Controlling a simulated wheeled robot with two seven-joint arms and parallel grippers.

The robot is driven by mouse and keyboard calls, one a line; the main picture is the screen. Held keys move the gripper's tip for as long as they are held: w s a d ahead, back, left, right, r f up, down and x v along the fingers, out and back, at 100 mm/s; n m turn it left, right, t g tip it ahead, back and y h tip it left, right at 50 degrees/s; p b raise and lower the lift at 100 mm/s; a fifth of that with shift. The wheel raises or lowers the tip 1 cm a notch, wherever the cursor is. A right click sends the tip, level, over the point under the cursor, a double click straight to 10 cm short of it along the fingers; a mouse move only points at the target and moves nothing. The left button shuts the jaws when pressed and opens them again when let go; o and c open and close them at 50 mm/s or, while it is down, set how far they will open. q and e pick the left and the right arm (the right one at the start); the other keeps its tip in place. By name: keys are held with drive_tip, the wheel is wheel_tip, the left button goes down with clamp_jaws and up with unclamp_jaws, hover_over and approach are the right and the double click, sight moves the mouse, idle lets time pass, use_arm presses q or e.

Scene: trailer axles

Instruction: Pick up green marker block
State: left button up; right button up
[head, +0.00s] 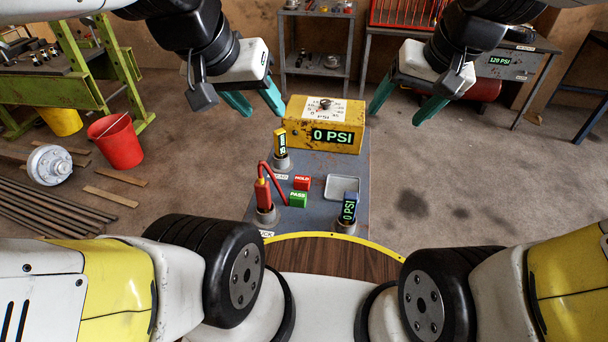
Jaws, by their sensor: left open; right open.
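The green marker block (298,200), labelled PASS, lies on the grey bench top (297,224) just in front of the red HOLD block (302,182). My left gripper (262,109) is open and empty, above and beyond the green block, to its left. My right gripper (401,112) is open and empty, farther off to the right of the bench. Neither gripper touches anything.
A yellow gauge box (325,124) reading 0 PSI stands at the bench's back.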

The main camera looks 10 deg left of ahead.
drive_tip(key=w+a+f+g, duration=0.2)
drive_tip(key=w+a+f, duration=0.4)
drive_tip(key=a+f, duration=0.1)
drive_tip(key=g+h, duration=0.2)
drive_tip(key=h, duration=0.1)
hover_over(298, 195)
drive_tip(key=shift+m, duration=0.4)
drive_tip(key=f, duration=2.2)
drive_tip(key=shift+w+d, duration=0.15)
drive_tip(key=shift+d, duration=0.25)
drive_tip(key=f, duration=0.8)
drive_tip(key=shift+a+f, duration=0.15)
drive_tip(key=shift+a, duration=0.25)
drive_tip(key=c, duration=1.5)
